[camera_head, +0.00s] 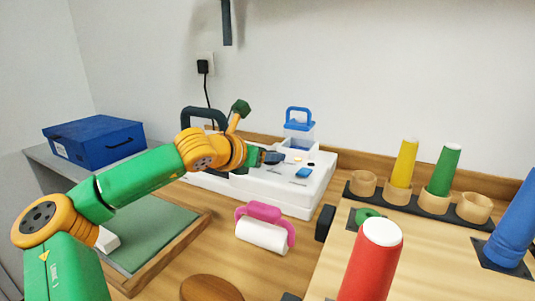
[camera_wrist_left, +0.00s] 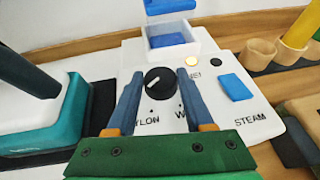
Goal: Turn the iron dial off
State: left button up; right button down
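The iron dial (camera_wrist_left: 166,92) is a round black knob with a slanted white mark on the white iron station (camera_head: 310,194). Its panel carries printed words; "STEAM" reads clearly and the one ending "YLON" is partly covered. My left gripper (camera_wrist_left: 160,75) is open, with one blue-grey finger on each side of the dial in the left wrist view. I cannot tell whether the fingers touch it. In the head view my left gripper (camera_head: 273,157) is over the station and the dial is not clearly visible. My right gripper is not in view.
A blue button (camera_wrist_left: 235,87) and a lit yellow lamp (camera_wrist_left: 193,61) sit right of the dial. The teal and white iron (camera_wrist_left: 38,125) stands at the left. A blue-lidded tank (camera_head: 299,127) is behind. A pink-handled roller (camera_head: 262,234) lies in front.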

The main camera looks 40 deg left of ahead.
pick_arm(q)
grip_shut()
jog(key=shift+h, duration=0.3)
jog(key=shift+a+m+h, duration=0.15)
jog(key=shift+m+h, duration=0.55)
jog(key=shift+a+r+m+h, duration=0.1)
jog(key=shift+r+m+h, duration=0.1)
jog(key=shift+m+h, duration=0.55)
jog(key=shift+m+h+p, duration=0.35)
jog(key=shift+h+p, duration=0.1)
jog(key=shift+p, duration=0.05)
jog(key=m+h+p, duration=0.1)
jog(key=h+p, duration=0.1)
jog(key=p, duration=0.1)
jog(key=m+g+h+p, duration=0.1)
jog(key=m+p, duration=0.1)
jog(key=p, duration=0.1)
jog(key=shift+w+a+r+h+p, duration=0.1)
jog(key=shift+a+r+h+p, duration=0.1)
jog(key=shift+h+p, duration=0.2)
jog(key=shift+f+m+g+p, duration=0.3)
jog(key=shift+f+m+p, duration=0.1)
jog(key=shift+m+p, duration=0.1)
